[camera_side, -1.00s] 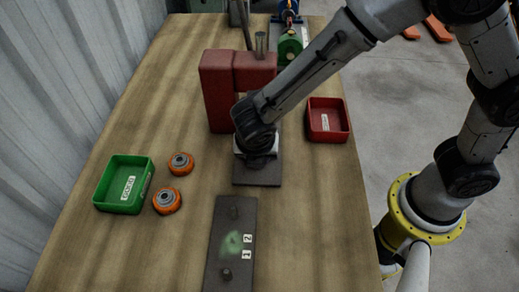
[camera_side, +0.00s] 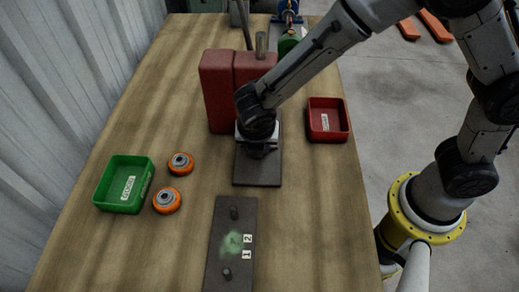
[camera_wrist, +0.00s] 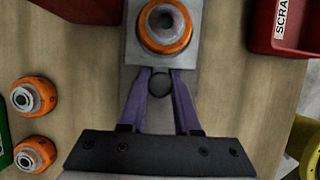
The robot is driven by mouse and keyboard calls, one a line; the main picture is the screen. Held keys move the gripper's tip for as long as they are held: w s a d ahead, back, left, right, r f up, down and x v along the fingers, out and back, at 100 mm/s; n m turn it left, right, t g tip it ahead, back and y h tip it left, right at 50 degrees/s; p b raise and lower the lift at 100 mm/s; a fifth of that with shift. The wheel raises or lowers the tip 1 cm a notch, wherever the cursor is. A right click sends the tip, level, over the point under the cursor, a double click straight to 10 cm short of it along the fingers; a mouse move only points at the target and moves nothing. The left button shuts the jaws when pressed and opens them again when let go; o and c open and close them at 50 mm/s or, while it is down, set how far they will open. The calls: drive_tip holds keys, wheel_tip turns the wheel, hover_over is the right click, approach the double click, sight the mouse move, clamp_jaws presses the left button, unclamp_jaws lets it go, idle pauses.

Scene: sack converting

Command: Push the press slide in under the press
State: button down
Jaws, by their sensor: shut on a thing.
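The red press (camera_side: 218,92) stands on the bench in the side view. A flat dark plate (camera_side: 258,173) lies in front of it. My gripper (camera_side: 258,153) is low over this plate, close to the press. In the wrist view my gripper (camera_wrist: 160,84) has its purple fingers shut around a small round dark knob (camera_wrist: 160,85) at the near end of the grey press slide (camera_wrist: 134,48). An orange roller with a grey hub (camera_wrist: 166,27) sits on the slide.
A green bin (camera_side: 107,185) and two orange rollers (camera_side: 181,164) (camera_side: 167,201) stand at left. A red scrap bin (camera_side: 343,135) stands right of the press. A dark numbered plate with pegs (camera_side: 219,247) lies in front. Bare bench separates them.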

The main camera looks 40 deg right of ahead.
drive_tip(key=shift+w+d+r, duration=0.2)
drive_tip(key=shift+w+d, duration=0.25)
drive_tip(key=shift+w, duration=0.05)
drive_tip(key=shift+w+d, duration=1.25)
drive_tip(key=shift+w, duration=0.05)
drive_tip(key=c, duration=0.7)
unclamp_jaws()
drive_tip(key=shift+v, duration=2.9)
drive_tip(key=shift+s, duration=0.15)
